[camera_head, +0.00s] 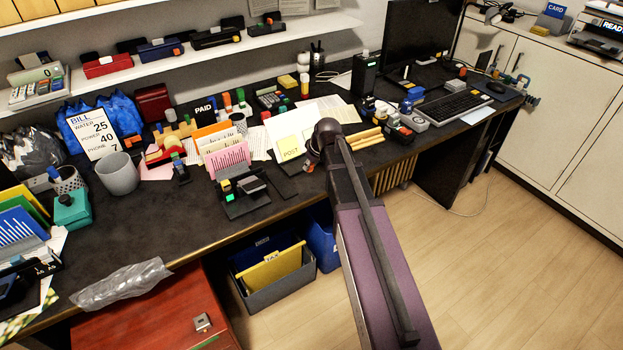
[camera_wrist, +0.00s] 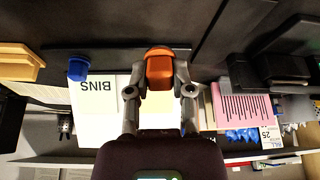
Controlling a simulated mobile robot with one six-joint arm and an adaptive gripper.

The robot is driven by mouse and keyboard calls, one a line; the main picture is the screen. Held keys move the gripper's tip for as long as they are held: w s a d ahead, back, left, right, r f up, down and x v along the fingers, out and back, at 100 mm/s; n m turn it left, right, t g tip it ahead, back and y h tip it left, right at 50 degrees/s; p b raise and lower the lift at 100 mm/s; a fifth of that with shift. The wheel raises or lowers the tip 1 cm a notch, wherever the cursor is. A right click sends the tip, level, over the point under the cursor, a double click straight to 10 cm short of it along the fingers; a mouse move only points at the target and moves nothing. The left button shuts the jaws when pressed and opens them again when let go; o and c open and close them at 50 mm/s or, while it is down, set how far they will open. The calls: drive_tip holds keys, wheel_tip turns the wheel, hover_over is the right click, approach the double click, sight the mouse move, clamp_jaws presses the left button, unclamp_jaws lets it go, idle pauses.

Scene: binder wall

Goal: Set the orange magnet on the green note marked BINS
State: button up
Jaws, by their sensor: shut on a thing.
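In the wrist view, my gripper (camera_wrist: 161,72) is shut on the orange magnet (camera_wrist: 160,65), one finger on each side of it. The note marked BINS (camera_wrist: 100,105) lies to the left of my gripper in that view, its lettering upside down. It looks pale, and its green tint is hard to make out. A blue magnet (camera_wrist: 78,67) is at the note's upper left corner. The orange magnet appears beside the note, not over its lettering; its height cannot be told.
A yellowish note marked POST (camera_head: 290,148) stands on the desk just left of my arm. A pink striped paper (camera_head: 228,157) is in a holder farther left. The dark desk front (camera_head: 150,220) has bare room.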

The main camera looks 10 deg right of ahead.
drive_tip(key=w+d+t, duration=0.1)
drive_tip(key=w, duration=0.1)
drive_tip(key=w+d+t+y+b, duration=0.1)
drive_tip(key=w, duration=0.1)
drive_tip(key=w+d+r+t, duration=0.1)
drive_tip(key=w, duration=0.1)
drive_tip(key=shift+d+y+b, duration=0.2)
drive_tip(key=shift+y+b, duration=0.1)
drive_tip(key=shift+b, duration=0.05)
drive_tip(key=w+d+r+t, duration=0.1)
drive_tip(key=w+d+t+b, duration=0.1)
drive_tip(key=w+d, duration=0.1)
drive_tip(key=w+d+r+m+t, duration=0.1)
drive_tip(key=d, duration=0.1)
drive_tip(key=shift+w+r+t, duration=0.15)
drive_tip(key=shift+r+t, duration=0.15)
drive_tip(key=shift+t, duration=0.1)
drive_tip(key=shift+w+a+f+b, duration=0.1)
drive_tip(key=shift+f+b, duration=0.05)
drive_tip(key=shift+b, duration=0.15)
drive_tip(key=shift+b+x, duration=1.2)
drive_tip(key=shift+x, duration=1.05)
drive_tip(key=shift+b+x, duration=0.5)
drive_tip(key=shift+x, duration=0.45)
drive_tip(key=shift+a, duration=0.1)
drive_tip(key=o, duration=0.9)
